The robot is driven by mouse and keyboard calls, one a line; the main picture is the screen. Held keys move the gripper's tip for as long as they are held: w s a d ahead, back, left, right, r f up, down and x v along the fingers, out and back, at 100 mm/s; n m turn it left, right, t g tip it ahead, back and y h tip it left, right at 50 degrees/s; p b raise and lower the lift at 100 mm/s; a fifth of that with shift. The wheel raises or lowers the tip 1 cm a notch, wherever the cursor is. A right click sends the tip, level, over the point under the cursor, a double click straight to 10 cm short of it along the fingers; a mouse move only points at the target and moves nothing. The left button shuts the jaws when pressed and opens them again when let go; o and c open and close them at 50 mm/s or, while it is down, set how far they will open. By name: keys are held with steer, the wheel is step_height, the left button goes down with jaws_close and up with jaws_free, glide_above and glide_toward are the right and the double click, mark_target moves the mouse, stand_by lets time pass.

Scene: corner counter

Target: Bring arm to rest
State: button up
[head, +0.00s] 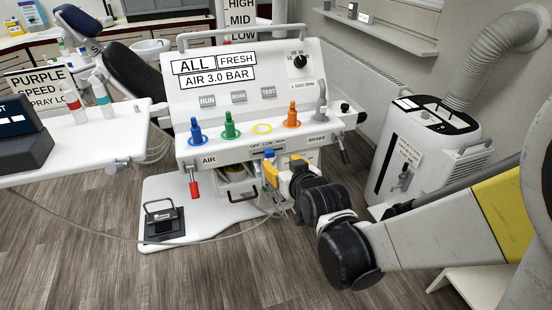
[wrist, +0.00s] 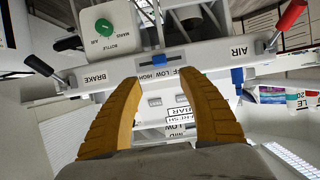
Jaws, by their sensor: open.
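My arm reaches in from the right in the head view. My gripper (head: 297,168) is low in front of the white control unit (head: 345,50), near its front edge. In the wrist view my gripper (wrist: 161,84) shows two yellow fingers spread apart with nothing between them. Beyond the fingertips is the unit's front strip, labelled OFF LOW HIGH (wrist: 160,73). I cannot tell whether the fingertips touch it. A blue piece (wrist: 237,75) sits to the right of the fingers. Part of the unit's lower front is hidden behind my gripper.
The unit carries blue (head: 196,132), green (head: 230,126) and orange (head: 292,116) handpieces and an empty yellow ring (head: 262,128). A red lever (head: 193,188) hangs at its left. A white machine (head: 425,150) with a hose stands right. Open floor lies in front.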

steer(key=shift+s+d+r, duration=0.15)
steer(key=shift+s+r, duration=0.05)
steer(key=shift+s, duration=0.25)
steer(key=s+d+m+g+h, duration=0.1)
steer(key=s+d+g+h, duration=0.1)
steer(key=s+d, duration=0.5)
steer(key=s+d+r+m+g+h, duration=0.1)
steer(key=s+d+g, duration=0.3)
steer(key=s+d, duration=0.4)
steer(key=s+m, duration=0.1)
steer(key=s, duration=0.5)
steer(key=shift+s+r+h, duration=0.25)
steer(key=shift+r+h, duration=0.05)
steer(key=shift+h, duration=0.1)
steer(key=shift+c, duration=0.5)
stand_by(1.8)
